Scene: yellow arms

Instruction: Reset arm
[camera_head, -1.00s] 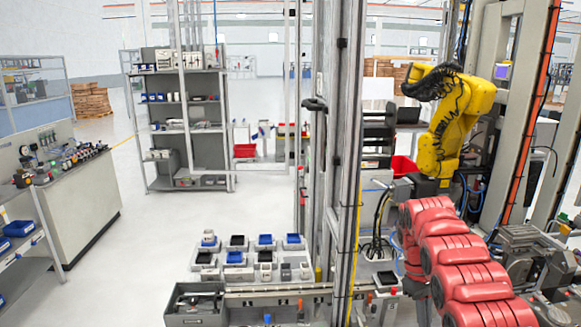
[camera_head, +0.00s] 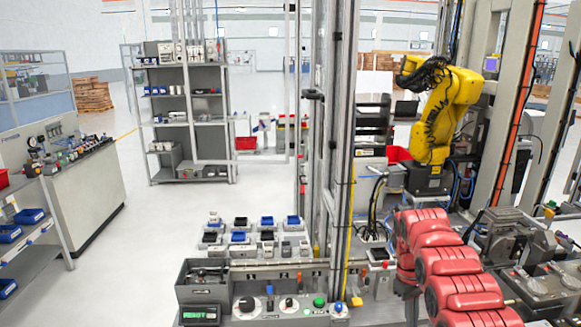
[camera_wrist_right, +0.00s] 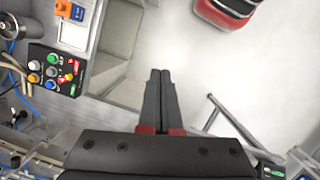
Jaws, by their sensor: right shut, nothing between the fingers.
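My right gripper (camera_wrist_right: 160,74) is in the right wrist view, with its two black fingers together and nothing between them. It hangs over a pale floor, beside the edge of a workstation. In the head view a red segmented arm, which seems to be mine, runs up from the bottom right; its gripper cannot be made out there. My left arm and left gripper are in neither view.
A control panel with coloured buttons (camera_wrist_right: 52,70) lies left of the fingers. In the head view a yellow robot arm (camera_head: 440,110) stands behind the red arm. A grey shelf (camera_head: 190,110) stands further back. Open floor (camera_head: 110,250) lies at the left.

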